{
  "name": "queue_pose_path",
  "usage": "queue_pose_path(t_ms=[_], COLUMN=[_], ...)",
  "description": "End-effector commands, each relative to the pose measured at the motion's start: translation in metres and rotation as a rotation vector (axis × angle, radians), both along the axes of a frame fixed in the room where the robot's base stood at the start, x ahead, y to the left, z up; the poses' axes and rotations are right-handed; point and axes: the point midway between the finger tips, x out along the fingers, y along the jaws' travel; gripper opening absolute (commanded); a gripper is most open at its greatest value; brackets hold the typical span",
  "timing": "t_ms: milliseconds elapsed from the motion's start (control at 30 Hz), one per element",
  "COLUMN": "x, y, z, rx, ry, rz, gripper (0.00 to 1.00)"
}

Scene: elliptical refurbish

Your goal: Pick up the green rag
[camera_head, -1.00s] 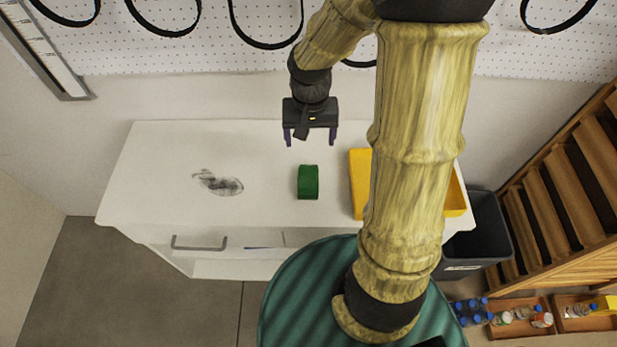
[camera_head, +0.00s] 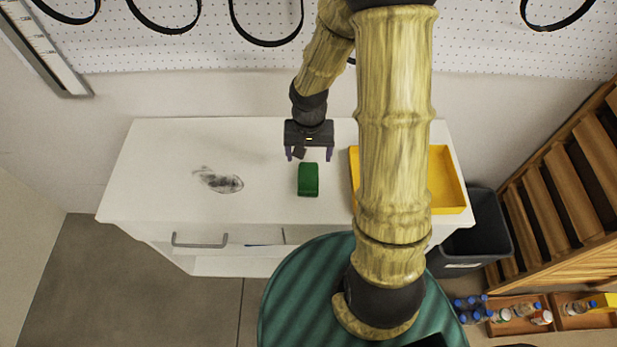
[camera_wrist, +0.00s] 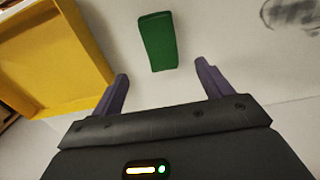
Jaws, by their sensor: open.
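The green rag (camera_head: 308,181) lies as a small folded block on the white cabinet top (camera_head: 262,200). In the wrist view the green rag (camera_wrist: 158,41) is ahead of the fingertips, roughly centred between them and not touching them. My gripper (camera_head: 309,156) is open and empty, just behind the rag toward the wall. Its two purple fingers also show in the wrist view, with my gripper (camera_wrist: 163,72) spread wider than the rag. How high the fingertips are above the top is hard to tell.
A yellow tray (camera_head: 449,209) stands right of the rag, partly hidden by my arm. A dark smudge (camera_head: 219,181) marks the top at left. A dark bin (camera_head: 478,238) and wooden shelves (camera_head: 560,190) are at right. A pegboard wall (camera_head: 190,45) is behind.

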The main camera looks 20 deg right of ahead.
Motion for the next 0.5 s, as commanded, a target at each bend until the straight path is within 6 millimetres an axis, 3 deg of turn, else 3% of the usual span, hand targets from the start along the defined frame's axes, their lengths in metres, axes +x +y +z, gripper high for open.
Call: queue_pose_path(t_ms=[200,500], x=[-0.001,0.0], y=[0.0,0.0], z=[-0.033,-0.038], rx=[0.0,0.0], ry=[0.003,0.0], rz=[0.0,0.0], gripper=[0.78,0.78])
